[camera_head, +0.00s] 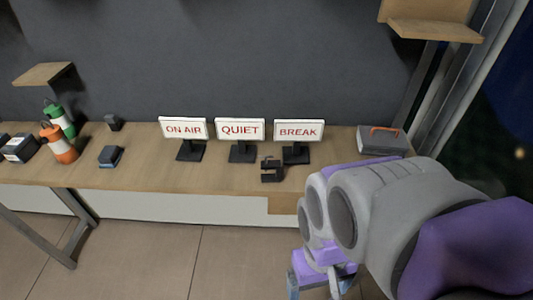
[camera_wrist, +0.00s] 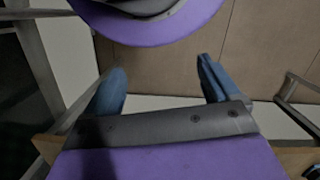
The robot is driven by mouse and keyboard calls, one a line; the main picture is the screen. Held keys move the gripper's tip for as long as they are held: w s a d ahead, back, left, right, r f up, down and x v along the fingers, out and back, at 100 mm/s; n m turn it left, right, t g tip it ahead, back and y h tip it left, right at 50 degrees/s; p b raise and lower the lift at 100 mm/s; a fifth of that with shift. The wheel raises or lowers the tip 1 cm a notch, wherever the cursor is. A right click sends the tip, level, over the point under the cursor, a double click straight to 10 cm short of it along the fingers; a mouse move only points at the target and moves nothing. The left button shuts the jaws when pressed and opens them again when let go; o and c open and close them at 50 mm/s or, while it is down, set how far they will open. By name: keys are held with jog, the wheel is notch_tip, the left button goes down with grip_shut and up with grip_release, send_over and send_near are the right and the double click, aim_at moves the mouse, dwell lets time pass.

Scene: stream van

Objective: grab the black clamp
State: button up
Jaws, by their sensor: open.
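The black clamp (camera_head: 271,169) stands on the wooden table near its front edge, in front of and between the QUIET and BREAK signs. It is small and dark, with a notch on one side. My gripper (camera_head: 314,284) is low and to the right of the clamp in the head view, in front of the table and apart from it. In the wrist view my gripper (camera_wrist: 160,82) is open, with two blue fingers spread and nothing between them. The clamp cannot be made out in the wrist view.
On the table (camera_head: 180,180) stand the ON AIR sign (camera_head: 183,129), QUIET sign (camera_head: 240,130) and BREAK sign (camera_head: 299,131). A grey toolbox (camera_head: 381,141) is at right. Orange (camera_head: 58,144) and green (camera_head: 59,119) bottles and small dark boxes are at left. The front middle-left is clear.

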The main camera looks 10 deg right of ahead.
jog(key=w+a+r, duration=0.1)
jog(key=w+a+r+m+g+y+p, duration=0.1)
jog(key=w, duration=0.1)
jog(key=w+a+y+p, duration=0.1)
jog(key=w, duration=0.1)
jog(key=shift+r+m+g, duration=0.4)
jog(key=c, duration=0.5)
jog(key=w+d+r+m+y+p, duration=0.2)
jog(key=w+m+y+p, duration=0.8)
jog(key=w, duration=1.3)
jog(key=w+d+f+m+t+y+p, duration=0.35)
jog(key=w+d+f+m+y, duration=0.2)
jog(key=d, duration=0.55)
jog(key=m+t+p, duration=0.1)
jog(key=m+t, duration=0.2)
send_near(267, 164)
jog(key=shift+n, duration=0.25)
jog(key=a, duration=0.4)
jog(key=shift+w+a+f, duration=0.15)
jog(key=shift+w, duration=0.25)
jog(key=shift+w+a+f, duration=0.1)
jog(key=shift+w+a, duration=0.1)
jog(key=shift+a, duration=0.75)
jog(key=shift+w+a, duration=0.25)
jog(key=shift+a, duration=0.7)
jog(key=shift+w+a, duration=0.2)
jog(key=shift+a, duration=0.75)
